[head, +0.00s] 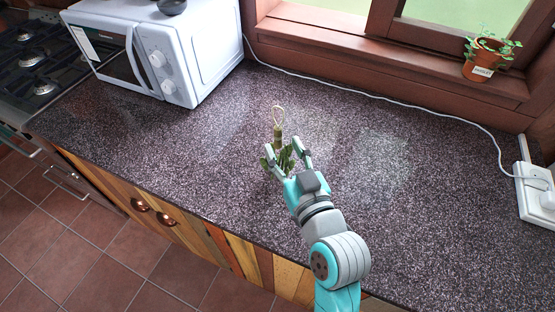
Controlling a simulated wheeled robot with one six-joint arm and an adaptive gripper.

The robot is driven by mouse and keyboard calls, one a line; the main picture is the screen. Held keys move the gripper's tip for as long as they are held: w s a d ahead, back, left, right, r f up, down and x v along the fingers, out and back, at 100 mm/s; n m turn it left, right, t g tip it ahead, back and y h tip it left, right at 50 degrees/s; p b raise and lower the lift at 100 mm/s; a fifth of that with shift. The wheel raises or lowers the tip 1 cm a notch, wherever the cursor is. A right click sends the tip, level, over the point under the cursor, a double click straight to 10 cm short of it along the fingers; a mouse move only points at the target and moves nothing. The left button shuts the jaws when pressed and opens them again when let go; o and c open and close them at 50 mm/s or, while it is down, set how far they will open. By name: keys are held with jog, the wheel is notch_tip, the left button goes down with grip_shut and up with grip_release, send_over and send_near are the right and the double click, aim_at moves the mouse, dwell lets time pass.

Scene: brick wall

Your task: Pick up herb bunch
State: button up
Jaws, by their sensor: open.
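The herb bunch (279,146) lies on the dark speckled countertop (390,211) in the middle of the head view. It has green leaves at its near end and a pale string loop at its far end. My gripper (283,156) reaches in from the lower right, with its fingers spread open on either side of the leafy part. The fingers and palm hide part of the leaves. I cannot tell whether the fingers touch the bunch.
A white microwave (186,44) with a dark bowl on top stands at the back left, beside a gas hob (32,62). A potted plant (484,60) sits on the windowsill. A white cable (395,93) runs along the back to a socket (537,196). The counter around the bunch is clear.

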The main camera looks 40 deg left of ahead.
aim_at(280, 138)
jog(key=x, duration=0.5)
jog(key=shift+w+d, duration=0.1)
jog(key=shift+d, duration=0.05)
jog(key=shift+c, duration=0.3)
grip_shut()
